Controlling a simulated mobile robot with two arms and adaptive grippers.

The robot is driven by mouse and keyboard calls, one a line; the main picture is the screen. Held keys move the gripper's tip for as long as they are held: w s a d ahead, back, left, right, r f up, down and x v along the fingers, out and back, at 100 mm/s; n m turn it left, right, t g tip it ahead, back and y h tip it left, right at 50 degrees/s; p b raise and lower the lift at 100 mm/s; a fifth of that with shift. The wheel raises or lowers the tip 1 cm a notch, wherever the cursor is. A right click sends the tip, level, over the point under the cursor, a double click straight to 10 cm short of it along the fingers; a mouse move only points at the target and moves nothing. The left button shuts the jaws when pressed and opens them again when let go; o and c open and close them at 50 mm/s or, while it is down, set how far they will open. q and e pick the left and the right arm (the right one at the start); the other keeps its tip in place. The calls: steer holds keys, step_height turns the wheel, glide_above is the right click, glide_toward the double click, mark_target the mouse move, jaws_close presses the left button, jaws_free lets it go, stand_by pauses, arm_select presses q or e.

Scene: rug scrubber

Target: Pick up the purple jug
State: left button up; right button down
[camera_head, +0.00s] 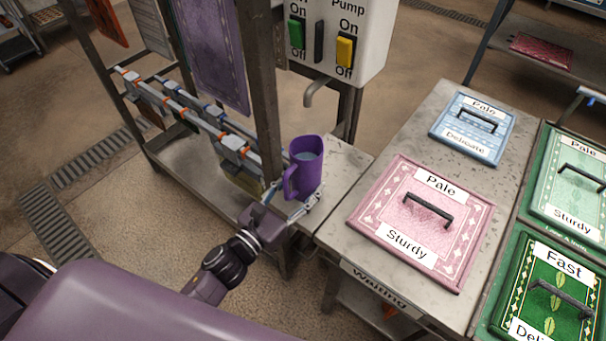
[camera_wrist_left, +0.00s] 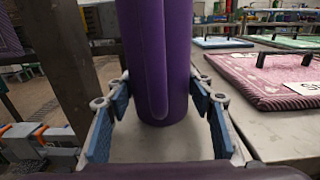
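The purple jug (camera_head: 307,168) stands upright on a metal ledge below the pump spout in the head view. Its handle faces my left gripper (camera_head: 291,208), and liquid seems to show inside it. In the left wrist view the jug (camera_wrist_left: 157,60) fills the middle, its top cut off. My left gripper is open, with its blue-padded fingers on either side of the jug's lower part. A small gap seems to show beside the jug, and firm contact cannot be seen. My right gripper is in neither view.
A pump box (camera_head: 345,35) with green and yellow switches and a spout (camera_head: 321,92) hangs just behind the jug. A metal post (camera_head: 262,90) stands left of it. A pink rug sample (camera_head: 424,222) lies on the table at right, with blue and green ones beyond.

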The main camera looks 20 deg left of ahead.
arm_select(q)
steer(key=c, duration=0.7)
steer(key=shift+r, duration=0.15)
steer(key=shift+c, duration=1.2)
